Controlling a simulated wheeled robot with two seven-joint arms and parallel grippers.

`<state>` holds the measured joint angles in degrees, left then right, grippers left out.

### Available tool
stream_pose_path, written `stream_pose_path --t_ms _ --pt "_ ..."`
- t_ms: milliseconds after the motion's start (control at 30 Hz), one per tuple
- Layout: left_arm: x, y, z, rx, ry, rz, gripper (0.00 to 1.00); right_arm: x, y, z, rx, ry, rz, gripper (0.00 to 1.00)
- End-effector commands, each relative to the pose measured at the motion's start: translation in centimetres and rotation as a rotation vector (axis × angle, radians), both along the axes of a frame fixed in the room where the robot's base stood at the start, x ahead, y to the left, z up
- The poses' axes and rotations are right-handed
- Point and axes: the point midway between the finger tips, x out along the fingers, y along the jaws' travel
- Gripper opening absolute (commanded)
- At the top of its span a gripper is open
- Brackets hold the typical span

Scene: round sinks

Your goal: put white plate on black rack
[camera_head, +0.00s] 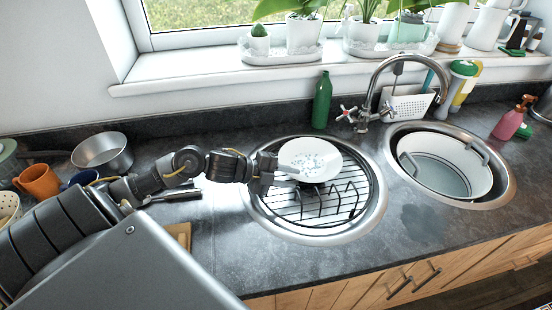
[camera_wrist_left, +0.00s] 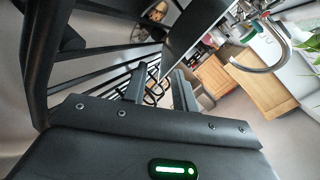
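The white plate (camera_head: 310,158), with a faint speckled pattern, is at the back of the black rack (camera_head: 325,209) in the left round sink. It looks tilted, with its face towards the head camera. Whether its lower edge sits between the rack's wires is hard to tell. My left gripper (camera_head: 285,174) is at the plate's left edge. In the left wrist view its two fingers (camera_wrist_left: 159,88) stand apart, with thin dark wires beyond them and no plate visible between them. Whether a finger touches the plate is unclear. My right gripper is not in view.
A green bottle (camera_head: 322,101) and the tap (camera_head: 376,110) stand behind the sinks. The right sink holds a white basin (camera_head: 447,164). A metal pan (camera_head: 103,152) and an orange mug (camera_head: 38,181) are at the left. The counter in front of the sinks is clear.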

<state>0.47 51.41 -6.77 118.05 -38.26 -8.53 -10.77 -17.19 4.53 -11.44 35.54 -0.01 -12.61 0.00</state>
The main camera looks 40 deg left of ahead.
Motion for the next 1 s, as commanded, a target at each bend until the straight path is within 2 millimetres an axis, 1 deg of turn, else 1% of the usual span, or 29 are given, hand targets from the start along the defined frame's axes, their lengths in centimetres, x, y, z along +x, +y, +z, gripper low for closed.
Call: stream_pose_path --t_ms 33,300,500,700,1000 --pt "-0.6 0.4 0.4 0.004 0.004 0.000 0.29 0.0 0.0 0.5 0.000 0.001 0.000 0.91" --pt "-3.8 3.4 2.5 0.004 0.004 0.000 0.29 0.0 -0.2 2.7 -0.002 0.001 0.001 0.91" --pt "-5.7 5.1 3.7 0.000 0.001 0.001 0.29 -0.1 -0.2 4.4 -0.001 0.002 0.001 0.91" --pt "-6.6 6.0 4.2 0.000 -0.002 0.000 0.29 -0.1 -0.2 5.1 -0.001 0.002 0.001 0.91" --pt "-6.8 6.2 4.1 0.000 -0.005 0.000 0.29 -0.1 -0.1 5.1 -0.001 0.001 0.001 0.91"
